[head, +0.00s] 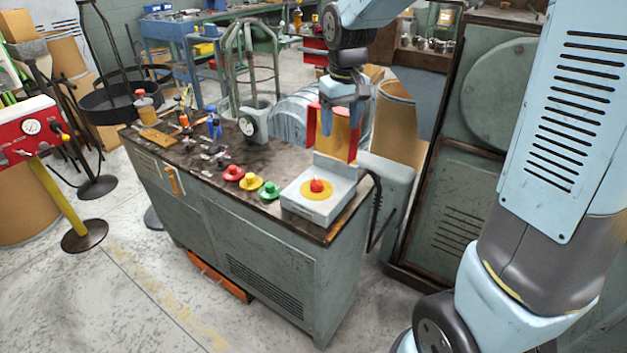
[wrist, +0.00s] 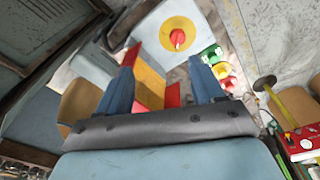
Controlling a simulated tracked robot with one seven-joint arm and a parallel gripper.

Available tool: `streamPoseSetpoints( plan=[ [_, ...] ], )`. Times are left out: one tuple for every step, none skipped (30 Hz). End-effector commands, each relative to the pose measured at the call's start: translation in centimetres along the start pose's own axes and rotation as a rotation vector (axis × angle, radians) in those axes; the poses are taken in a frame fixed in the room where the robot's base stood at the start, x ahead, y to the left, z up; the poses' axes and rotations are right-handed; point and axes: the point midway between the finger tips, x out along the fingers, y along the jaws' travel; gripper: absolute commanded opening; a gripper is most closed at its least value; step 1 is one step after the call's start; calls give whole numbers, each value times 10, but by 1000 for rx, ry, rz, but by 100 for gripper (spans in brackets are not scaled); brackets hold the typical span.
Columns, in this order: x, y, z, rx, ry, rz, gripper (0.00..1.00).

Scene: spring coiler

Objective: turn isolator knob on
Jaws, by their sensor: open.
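The isolator knob (head: 317,185) is a red rotary knob on a yellow round plate (head: 317,195), on top of a light grey box at the right end of the workbench. In the wrist view the red knob (wrist: 177,38) shows at top centre, beyond my fingertips, on its yellow disc. My gripper (head: 341,115) hangs above and behind the box, apart from the knob. In the wrist view my gripper (wrist: 165,80) has its two blue fingers spread wide, with nothing held between them. A red and yellow panel (wrist: 152,80) shows beyond the fingers.
Red, yellow and green mushroom-shaped pieces (head: 252,182) sit left of the box. Small tools and a dial gauge (head: 247,126) stand further along the bench (head: 228,200). A tall grey cabinet (head: 470,130) stands to the right. Open floor lies in front.

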Motion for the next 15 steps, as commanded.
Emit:
streamPoseSetpoints(
  plan=[
    [11, -4, -8, -16, -18, -6, 67],
    [16, -7, -13, -24, -25, -9, 67],
    [22, -10, -19, -36, -35, -13, 67],
    [28, -13, -23, -44, -43, -16, 67],
    [32, -15, -26, -52, -49, -19, 67],
    [38, -18, -31, -62, -58, -23, 67],
    [42, -20, -34, -69, -63, -25, 67],
    [46, -22, -37, -75, -69, -27, 67],
    [50, -24, -40, -82, -75, -30, 67],
    [54, -26, -42, -87, -79, -32, 67],
    [57, -27, -44, -91, -83, -33, 67],
    [59, -29, -46, -95, -86, -35, 67],
    [61, -30, -48, -98, -89, -36, 67],
    [63, -31, -49, -101, -91, -37, 67],
    [65, -32, -50, -103, -94, -38, 67]
  ],
)
